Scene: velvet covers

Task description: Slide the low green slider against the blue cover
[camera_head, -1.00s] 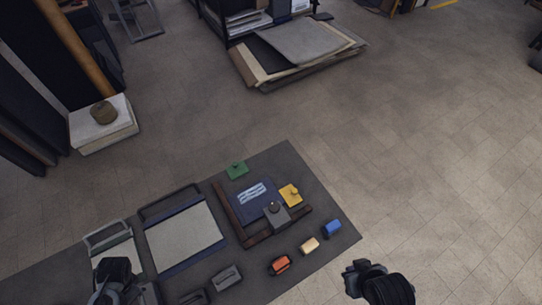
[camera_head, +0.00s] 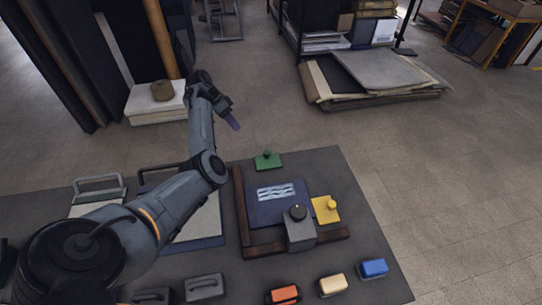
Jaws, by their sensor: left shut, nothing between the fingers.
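The low green slider (camera_head: 267,162), with a small knob on top, lies near the far edge of the dark table. The blue cover (camera_head: 262,211), with a pale striped label, lies inside a brown corner frame (camera_head: 241,210). A narrow strip of table shows between slider and cover. My left gripper (camera_head: 233,123) is shut and empty, raised beyond the table's far edge, up and left of the green slider. My right gripper is not in view.
A yellow slider (camera_head: 322,212) sits at the cover's right side, and a grey knobbed block (camera_head: 300,234) stands at its near edge. Orange (camera_head: 284,295), cream (camera_head: 333,286) and blue (camera_head: 373,268) blocks lie nearer. My left arm hides part of a pale framed panel (camera_head: 205,226).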

